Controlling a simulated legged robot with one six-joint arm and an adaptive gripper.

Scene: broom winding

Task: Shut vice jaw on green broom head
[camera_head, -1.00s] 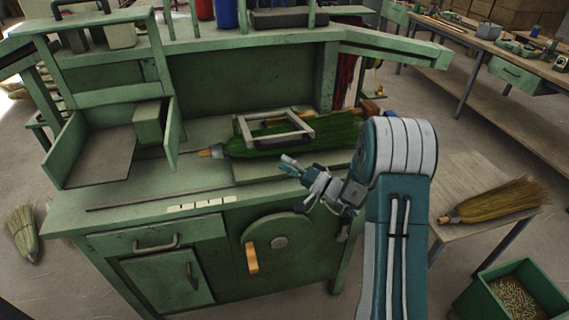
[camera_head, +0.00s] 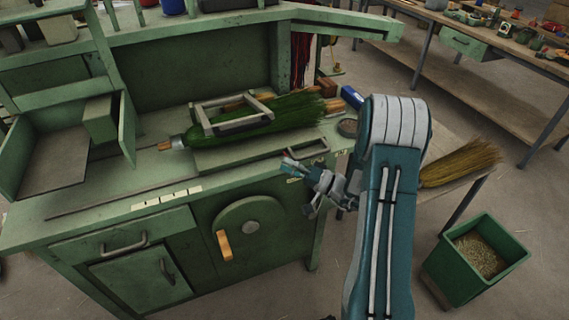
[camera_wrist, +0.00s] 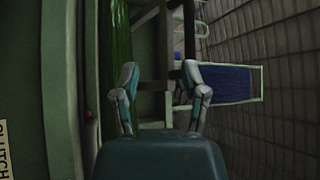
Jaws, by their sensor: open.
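The green broom head (camera_head: 290,110) lies on the green workbench (camera_head: 70,205), its pale-tipped narrow end at the left. A grey rectangular frame (camera_head: 240,123), which looks like the vice jaw, lies over the broom head; I cannot tell how tightly it sits. My gripper (camera_head: 300,187) is open and empty at the bench's front right edge, apart from the frame. In the wrist view my gripper (camera_wrist: 159,72) has its fingers spread, with dark bars beyond them and the green broom head (camera_wrist: 116,35) on the left.
A grey handle-like bar (camera_head: 305,150) is near the bench's right edge, close to my gripper. A tan broom (camera_head: 462,162) lies on a side table at the right. A green bin (camera_head: 475,255) stands on the floor. A round plate with an orange handle (camera_head: 223,245) is on the bench front.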

